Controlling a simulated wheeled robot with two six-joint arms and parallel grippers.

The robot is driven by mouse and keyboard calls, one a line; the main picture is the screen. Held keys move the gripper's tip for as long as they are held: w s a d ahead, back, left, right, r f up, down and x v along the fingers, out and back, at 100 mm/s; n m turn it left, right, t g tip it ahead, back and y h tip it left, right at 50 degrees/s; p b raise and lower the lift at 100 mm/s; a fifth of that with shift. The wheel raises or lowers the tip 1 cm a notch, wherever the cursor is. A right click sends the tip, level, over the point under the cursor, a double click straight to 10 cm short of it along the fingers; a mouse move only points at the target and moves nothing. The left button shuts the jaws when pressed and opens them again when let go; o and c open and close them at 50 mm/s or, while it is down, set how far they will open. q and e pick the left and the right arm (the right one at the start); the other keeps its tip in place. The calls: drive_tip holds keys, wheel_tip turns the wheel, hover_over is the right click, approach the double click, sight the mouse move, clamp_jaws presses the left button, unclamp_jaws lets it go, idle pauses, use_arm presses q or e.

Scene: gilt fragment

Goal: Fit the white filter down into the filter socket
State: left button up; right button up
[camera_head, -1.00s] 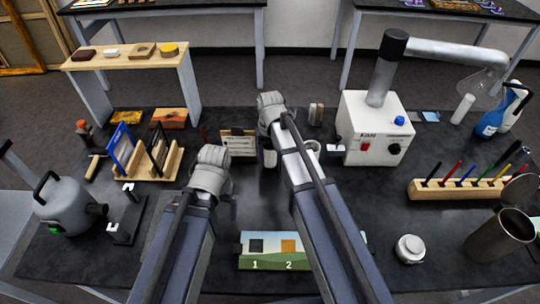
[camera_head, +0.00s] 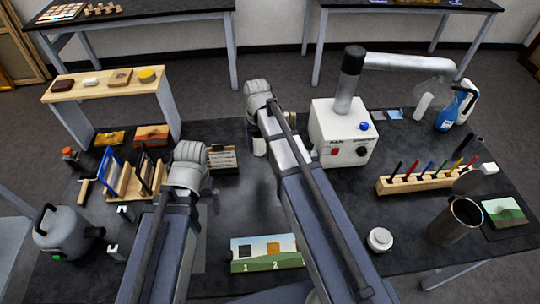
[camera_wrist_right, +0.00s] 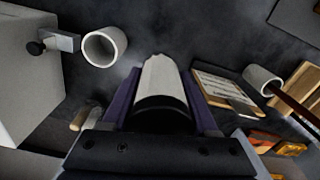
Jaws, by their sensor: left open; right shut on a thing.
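The white filter (camera_wrist_right: 162,76) is a pale cylinder standing out between the dark purple fingers of my right gripper (camera_wrist_right: 163,92), which is shut on it. In the head view, a white piece (camera_head: 259,146) below my right wrist looks like the filter, held left of the fan box. In the wrist view, a hollow white ring (camera_wrist_right: 104,47), which looks like the filter socket, opens beside the box's black knob. The filter is apart from it. In the head view my right arm mostly hides that spot. My left gripper (camera_head: 214,201) is open and empty over the table.
The white fan box (camera_head: 342,133) with its pipe stands right of my right arm. A numbered board (camera_head: 266,254) lies in front. A pen holder (camera_head: 430,180) is at the right.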

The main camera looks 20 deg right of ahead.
drive_tip(key=d+r+p, duration=0.4)
drive_tip(key=d+r, duration=0.2)
drive_tip(key=d, duration=0.4)
wheel_tip(320, 180, down, 10)
drive_tip(key=b, duration=0.9)
drive_tip(key=shift+s+d+f+b, duration=0.2)
drive_tip(key=shift+s+b, duration=0.1)
drive_tip(key=shift+b, duration=0.1)
drive_tip(key=shift+f, duration=0.15)
drive_tip(key=shift+f+b, duration=0.5)
drive_tip(key=shift+b, duration=0.15)
drive_tip(key=o, duration=1.4)
drive_tip(key=shift+r, duration=0.15)
wheel_tip(320, 180, up, 13)
drive_tip(key=p, duration=1.3)
